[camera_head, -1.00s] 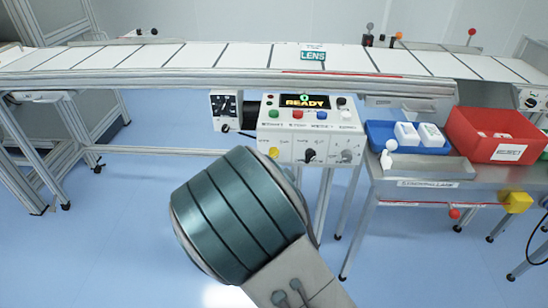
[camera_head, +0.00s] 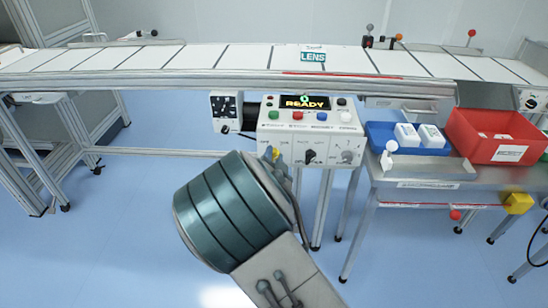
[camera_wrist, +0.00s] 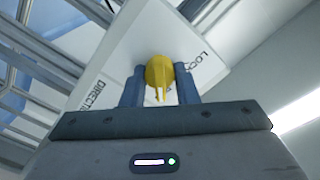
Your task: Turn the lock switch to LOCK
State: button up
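The lock switch is a yellow round knob (camera_head: 275,153) with a narrow grip bar, at the lower left of the white control panel's front. In the wrist view the yellow knob (camera_wrist: 160,70) sits between the two blue-grey fingers of my gripper (camera_wrist: 160,92). The fingers stand apart, one on each side, with gaps beside the narrow bar. The word LOCK is partly visible right of the knob. In the head view my gripper (camera_head: 277,158) is at the knob, partly hidden by my wrist.
The control panel (camera_head: 310,118) has a READY display, coloured buttons, a black knob (camera_head: 310,156) and a grey knob (camera_head: 347,156). A black-faced box (camera_head: 226,104) is at its left. The conveyor (camera_head: 190,57) runs behind. A blue tray (camera_head: 376,130) and red bin (camera_head: 462,125) stand right.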

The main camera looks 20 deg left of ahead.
jog(key=n, duration=0.4)
jog(key=shift+r+n, duration=0.1)
jog(key=shift+n, duration=0.3)
jog(key=n, duration=0.4)
jog(key=shift+a+n+p, duration=0.1)
jog(key=shift+n+p, duration=0.2)
jog(key=shift+p, duration=0.05)
jog(key=n+p, duration=0.1)
jog(key=n, duration=0.3)
jog(key=shift+a+n+p, duration=0.1)
jog(key=shift+n+p, duration=0.65)
jog(key=shift+n, duration=1.45)
jog(key=o, duration=1)
